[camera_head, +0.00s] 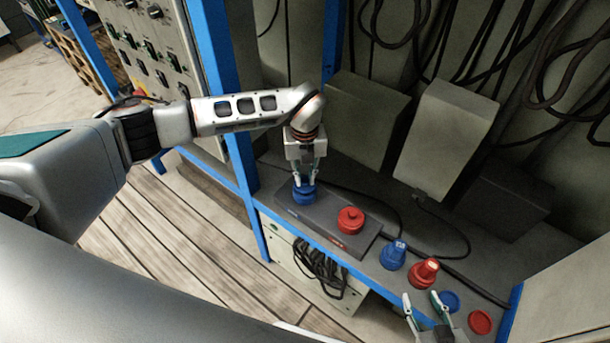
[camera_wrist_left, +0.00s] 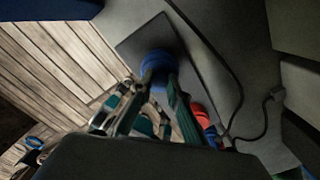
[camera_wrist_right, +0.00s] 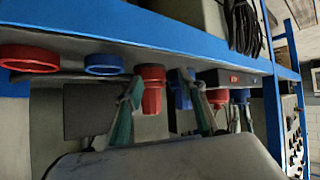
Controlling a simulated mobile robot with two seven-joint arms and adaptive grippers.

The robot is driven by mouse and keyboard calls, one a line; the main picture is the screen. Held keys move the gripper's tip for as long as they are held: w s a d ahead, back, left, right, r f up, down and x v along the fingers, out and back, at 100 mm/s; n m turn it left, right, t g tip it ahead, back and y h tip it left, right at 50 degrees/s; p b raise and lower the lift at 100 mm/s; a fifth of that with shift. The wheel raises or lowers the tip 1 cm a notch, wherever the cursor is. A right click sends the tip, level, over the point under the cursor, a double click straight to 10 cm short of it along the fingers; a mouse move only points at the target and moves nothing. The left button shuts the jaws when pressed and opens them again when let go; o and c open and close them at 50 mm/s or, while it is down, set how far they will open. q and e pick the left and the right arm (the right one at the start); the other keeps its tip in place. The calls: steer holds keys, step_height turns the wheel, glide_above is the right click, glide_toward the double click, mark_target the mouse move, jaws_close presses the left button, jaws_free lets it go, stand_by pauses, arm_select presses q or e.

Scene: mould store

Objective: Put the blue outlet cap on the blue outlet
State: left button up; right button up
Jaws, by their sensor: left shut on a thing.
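My left gripper (camera_head: 305,178) points down at the left end of the dark outlet plate (camera_head: 325,225) and is shut on the blue outlet cap (camera_head: 304,195). The cap also shows between the fingers in the left wrist view (camera_wrist_left: 157,60). It is over the blue outlet's place, and the outlet itself is hidden beneath it. I cannot tell whether the cap is fully seated. My right gripper (camera_head: 422,299) is open and empty at the lower right, near the shelf's front edge. In the right wrist view its fingers are spread apart.
A red capped outlet (camera_head: 350,220) stands beside the blue one. To the right on the shelf are a blue connector (camera_head: 393,256), a red connector (camera_head: 424,273), a flat blue ring (camera_head: 450,300) and a flat red ring (camera_head: 480,321). A blue post (camera_head: 240,165) and hanging cables are close by.

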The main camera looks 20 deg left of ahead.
arm_select(q)
steer(key=shift+f+b, duration=0.35)
steer(key=shift+f, duration=0.45)
arm_select(e)
steer(key=shift+s+f, duration=0.1)
steer(key=shift+f, duration=0.3)
arm_select(q)
steer(key=o, duration=1)
steer(key=o, duration=0.4)
